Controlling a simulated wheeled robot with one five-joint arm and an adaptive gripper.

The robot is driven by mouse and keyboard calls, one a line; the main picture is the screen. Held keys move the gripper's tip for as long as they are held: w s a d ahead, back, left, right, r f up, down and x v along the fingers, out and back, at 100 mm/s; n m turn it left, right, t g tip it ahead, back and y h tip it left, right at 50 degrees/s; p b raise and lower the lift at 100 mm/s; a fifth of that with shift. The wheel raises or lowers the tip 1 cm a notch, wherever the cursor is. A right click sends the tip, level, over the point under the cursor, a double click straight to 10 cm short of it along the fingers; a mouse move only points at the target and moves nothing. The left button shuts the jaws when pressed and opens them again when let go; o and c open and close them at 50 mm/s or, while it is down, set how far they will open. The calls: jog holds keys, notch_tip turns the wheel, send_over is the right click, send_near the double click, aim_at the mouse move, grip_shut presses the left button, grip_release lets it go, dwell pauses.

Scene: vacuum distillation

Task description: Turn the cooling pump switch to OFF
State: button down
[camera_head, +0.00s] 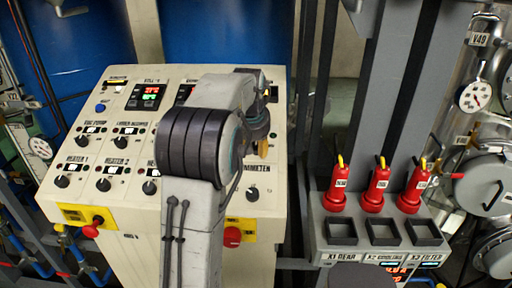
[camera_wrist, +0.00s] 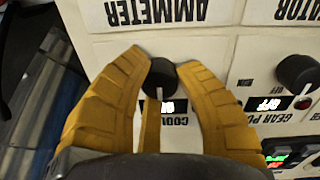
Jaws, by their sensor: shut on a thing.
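The cooling pump switch is a round black knob (camera_wrist: 159,80) on the cream panel, near the middle of the wrist view. A label starting "COOL" and a small lit display (camera_wrist: 178,106) lie beside it, both partly covered by my fingers, so I cannot read the state. My gripper (camera_wrist: 163,62) has its yellow fingers closed around the knob, one on each side. In the head view my gripper (camera_head: 262,147) is at the panel's right part, and my arm hides the knob there.
The cream control panel (camera_head: 135,193) carries several other knobs. A gear pump knob (camera_wrist: 297,73) with a display reading OFF sits right of my fingers. Red stop buttons (camera_head: 91,229) are on the front. A grey rack (camera_head: 330,232) with red handles stands at right.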

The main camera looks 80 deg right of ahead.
jog(key=c, duration=0.8)
grip_release()
jog(key=shift+c, duration=0.2)
jog(key=v, duration=1.2)
